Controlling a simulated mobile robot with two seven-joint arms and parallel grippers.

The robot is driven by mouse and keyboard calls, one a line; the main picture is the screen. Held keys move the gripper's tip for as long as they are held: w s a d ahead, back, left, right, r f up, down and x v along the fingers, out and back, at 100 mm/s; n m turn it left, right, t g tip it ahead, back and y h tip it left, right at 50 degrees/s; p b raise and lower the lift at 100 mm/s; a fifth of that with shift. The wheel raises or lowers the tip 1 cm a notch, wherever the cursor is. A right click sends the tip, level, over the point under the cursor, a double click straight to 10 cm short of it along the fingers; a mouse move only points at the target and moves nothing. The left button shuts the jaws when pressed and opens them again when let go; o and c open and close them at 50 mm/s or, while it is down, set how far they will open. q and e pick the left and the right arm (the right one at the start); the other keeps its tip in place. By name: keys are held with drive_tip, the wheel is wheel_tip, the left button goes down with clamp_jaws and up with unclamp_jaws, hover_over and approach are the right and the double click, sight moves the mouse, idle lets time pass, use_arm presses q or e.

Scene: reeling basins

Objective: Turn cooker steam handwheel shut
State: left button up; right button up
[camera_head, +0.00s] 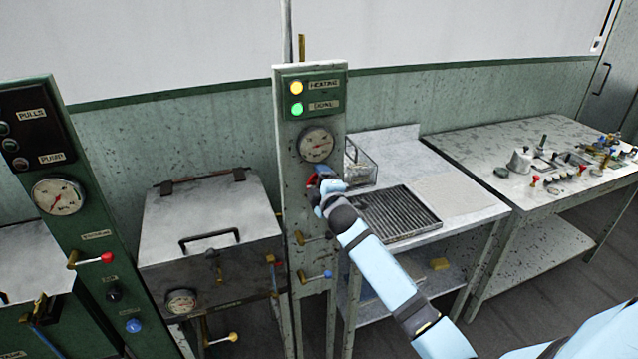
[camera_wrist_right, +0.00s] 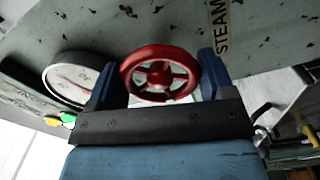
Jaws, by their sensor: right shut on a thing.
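The red spoked steam handwheel (camera_wrist_right: 158,76) sits on the green-grey cooker panel, beside a label reading STEAM (camera_wrist_right: 219,27) in the right wrist view. My right gripper (camera_head: 324,183) is at the panel just below the round gauge (camera_head: 316,145). Its two blue fingers stand on either side of the wheel's rim, and it is shut on the wheel. In the head view the gripper hides most of the wheel, with only a little red (camera_head: 312,181) showing. My left gripper is not in view.
Above the gauge, a yellow lamp (camera_head: 296,88) and a green lamp (camera_head: 297,109) are lit. Blue-ended levers (camera_head: 326,275) stick out lower on the panel. The metal cooker box (camera_head: 210,220) is to the left. A table with a ribbed tray (camera_head: 398,216) and wire basket (camera_head: 360,165) is to the right.

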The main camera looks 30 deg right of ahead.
drive_tip(key=m, duration=0.4)
drive_tip(key=shift+m+p, duration=0.3)
drive_tip(key=m+p, duration=0.1)
drive_tip(key=m, duration=0.3)
drive_tip(key=shift+m, duration=0.3)
drive_tip(key=m+p, duration=0.1)
drive_tip(key=m, duration=0.3)
drive_tip(key=shift+m+p, duration=0.6)
drive_tip(key=shift+m, duration=1.5)
drive_tip(key=o, duration=0.9)
